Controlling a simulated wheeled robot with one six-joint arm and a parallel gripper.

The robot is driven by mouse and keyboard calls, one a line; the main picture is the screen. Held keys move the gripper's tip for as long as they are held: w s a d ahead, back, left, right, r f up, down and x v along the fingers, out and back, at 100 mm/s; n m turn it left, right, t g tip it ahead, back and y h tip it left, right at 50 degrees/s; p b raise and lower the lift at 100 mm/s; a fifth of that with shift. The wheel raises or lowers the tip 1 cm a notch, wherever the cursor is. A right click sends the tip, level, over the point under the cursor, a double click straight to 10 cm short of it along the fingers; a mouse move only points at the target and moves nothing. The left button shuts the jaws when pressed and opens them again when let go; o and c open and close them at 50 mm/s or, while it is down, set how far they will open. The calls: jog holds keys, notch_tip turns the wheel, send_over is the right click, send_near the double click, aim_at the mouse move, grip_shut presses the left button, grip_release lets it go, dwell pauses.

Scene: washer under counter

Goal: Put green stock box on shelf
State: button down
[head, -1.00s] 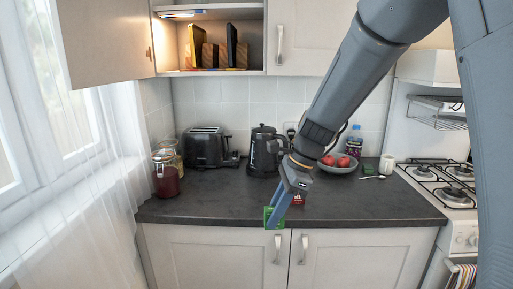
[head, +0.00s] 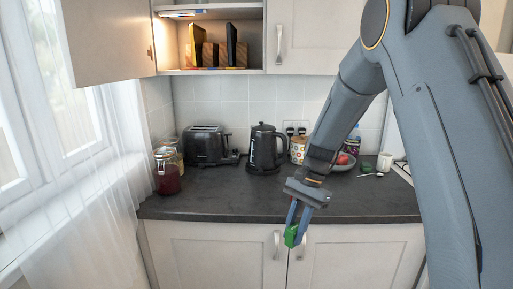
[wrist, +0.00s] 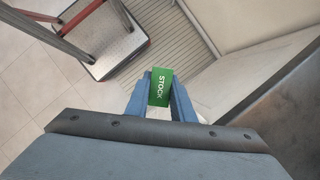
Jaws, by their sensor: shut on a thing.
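The green stock box (head: 291,236) is held between the two blue fingers of my gripper (head: 297,228). In the head view it hangs in front of the lower cabinet doors, below the counter's front edge. In the wrist view the green box (wrist: 161,87), marked "STOCK", sits between the fingertips of my gripper (wrist: 160,95). The open upper cabinet has a lit shelf (head: 190,73) at the upper left, with boards or books standing on it.
The open cabinet door (head: 108,40) juts out left of the shelf. On the counter (head: 235,206) stand jars (head: 166,172), a toaster (head: 206,146), a kettle (head: 265,150) and a fruit bowl (head: 343,164). The counter's front left is clear. A red-framed step stool (wrist: 105,40) shows in the wrist view.

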jog(key=w+d+f+n+g+h, duration=0.1)
jog(key=d+f+n+g+h, duration=0.15)
jog(key=d+f+n, duration=0.7)
jog(key=s+f+t, duration=0.1)
jog(key=s+f, duration=0.3)
jog(key=f, duration=0.3)
jog(key=shift+s+a+f+h, duration=0.2)
jog(key=shift+s+a+h, duration=0.15)
jog(key=shift+s+a, duration=0.05)
